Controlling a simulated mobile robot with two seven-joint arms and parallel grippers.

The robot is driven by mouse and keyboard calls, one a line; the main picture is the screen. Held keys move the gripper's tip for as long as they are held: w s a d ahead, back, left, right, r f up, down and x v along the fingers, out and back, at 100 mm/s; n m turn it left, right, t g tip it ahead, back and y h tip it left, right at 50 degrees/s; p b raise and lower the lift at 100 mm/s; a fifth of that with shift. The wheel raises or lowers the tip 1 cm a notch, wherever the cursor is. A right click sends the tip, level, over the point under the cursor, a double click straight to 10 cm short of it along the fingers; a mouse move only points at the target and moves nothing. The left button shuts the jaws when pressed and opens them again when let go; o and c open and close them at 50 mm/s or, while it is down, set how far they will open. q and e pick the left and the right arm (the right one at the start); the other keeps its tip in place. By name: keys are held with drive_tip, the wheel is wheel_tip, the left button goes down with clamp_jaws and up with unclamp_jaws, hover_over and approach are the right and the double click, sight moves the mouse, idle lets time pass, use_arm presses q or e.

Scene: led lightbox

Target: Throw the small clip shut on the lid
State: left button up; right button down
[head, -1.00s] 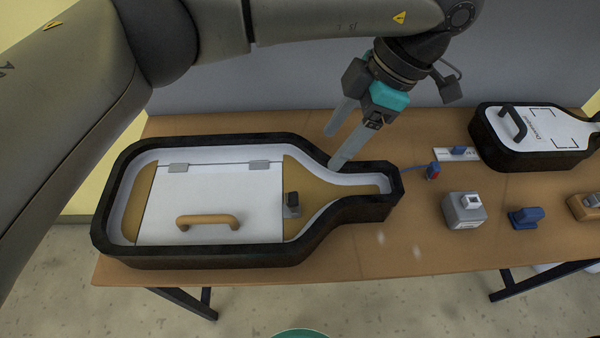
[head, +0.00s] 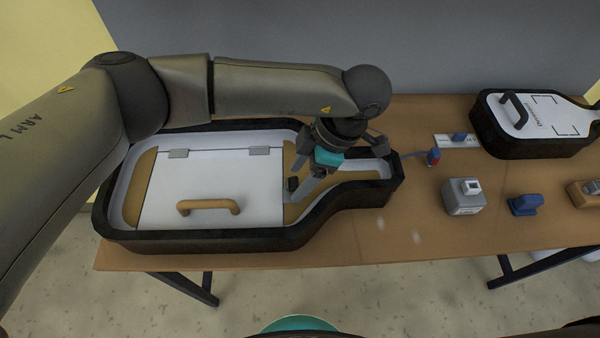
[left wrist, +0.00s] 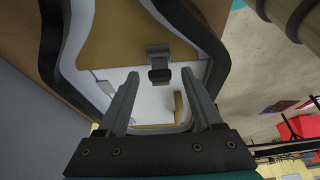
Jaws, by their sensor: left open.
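The white lid (head: 240,182) lies flat and closed in the black bottle-shaped lightbox (head: 160,238), with a tan handle (head: 208,206) near its front edge and two hinges at the back. The small dark clip (head: 292,184) sits at the lid's right edge, partly hidden by my gripper. My left gripper (head: 299,186) is open, pointing down at the clip. In the left wrist view the clip (left wrist: 159,62) has a grey body and a black part, and appears between my two open fingertips (left wrist: 160,80), apart from both. I cannot tell whether the clip overlaps the lid. My right gripper is not in view.
On the table (head: 420,240) to the right stand a grey box (head: 463,196), a blue piece (head: 525,204) and a tan block (head: 585,193). A second bottle-shaped box (head: 530,143) stands at the back right.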

use_arm(q)
clamp_jaws()
idle(0.5)
